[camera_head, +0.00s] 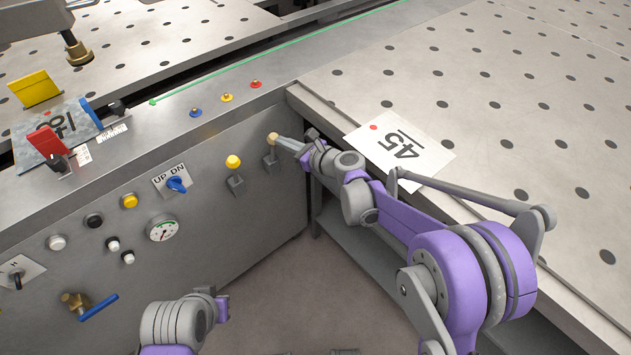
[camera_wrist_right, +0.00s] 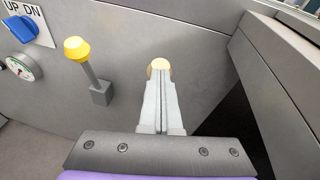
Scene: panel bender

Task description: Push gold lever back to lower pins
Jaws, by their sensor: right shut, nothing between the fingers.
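The gold lever (camera_head: 272,138) has a pale gold round knob and a grey base on the front panel, near the panel's right end. My right gripper (camera_head: 284,143) is shut and empty, with its fingertips at the knob. In the right wrist view, the gold knob (camera_wrist_right: 159,63) shows just past the tips of the shut fingers (camera_wrist_right: 160,78), which hide the lever's stem. Whether they touch cannot be told. My left arm's end (camera_head: 222,305) is low in the head view; no fingers show there. The pins cannot be made out.
A yellow-knobbed lever (camera_head: 233,162) stands just left of the gold one, also in the wrist view (camera_wrist_right: 77,48). A blue UP/DN switch (camera_head: 177,184) and a gauge (camera_head: 162,229) are further left. The perforated table (camera_head: 470,110), bearing a "45" card (camera_head: 420,165), bounds the right side.

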